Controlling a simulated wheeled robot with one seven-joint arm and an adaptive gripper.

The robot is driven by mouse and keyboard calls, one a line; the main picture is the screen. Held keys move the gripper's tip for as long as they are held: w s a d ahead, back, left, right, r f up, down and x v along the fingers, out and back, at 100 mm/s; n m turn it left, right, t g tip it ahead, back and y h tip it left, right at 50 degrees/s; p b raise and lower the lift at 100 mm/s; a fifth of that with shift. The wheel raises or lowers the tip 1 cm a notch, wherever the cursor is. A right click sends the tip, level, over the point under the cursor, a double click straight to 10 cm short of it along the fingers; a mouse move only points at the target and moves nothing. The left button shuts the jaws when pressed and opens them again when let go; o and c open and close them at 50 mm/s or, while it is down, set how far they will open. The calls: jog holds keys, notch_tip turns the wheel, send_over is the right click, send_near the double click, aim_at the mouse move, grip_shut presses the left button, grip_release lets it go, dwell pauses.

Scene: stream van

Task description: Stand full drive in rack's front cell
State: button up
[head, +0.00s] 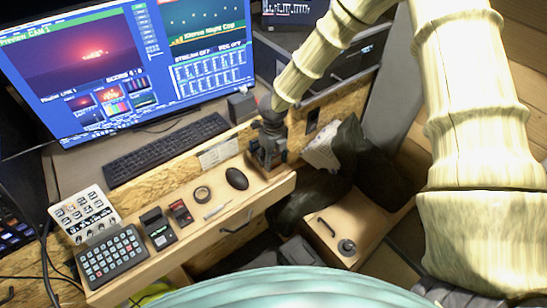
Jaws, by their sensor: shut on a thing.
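My gripper (264,152) is at the right end of the wooden desk, pointing down, small and dark in the head view. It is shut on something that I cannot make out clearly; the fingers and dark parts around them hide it. A small wooden-edged stand (279,181), perhaps the rack, is directly below the fingers. Its cells cannot be told apart, nor whether the held thing touches it. A small black drive-like box with a red label (181,212) lies on the desk to the left. A black device with a raised block (157,228) is beside it.
A keyboard (165,148), monitor (120,60), button pad (111,254) and white control panel (82,214) fill the back and left. A seat with dark cloth (372,170) is right.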

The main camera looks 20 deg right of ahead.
jog(key=shift+f, duration=0.3)
jog(key=o, duration=1.1)
jog(key=shift+o, duration=0.2)
notch_tip(320, 180, up, 12)
jog(key=shift+r, duration=0.1)
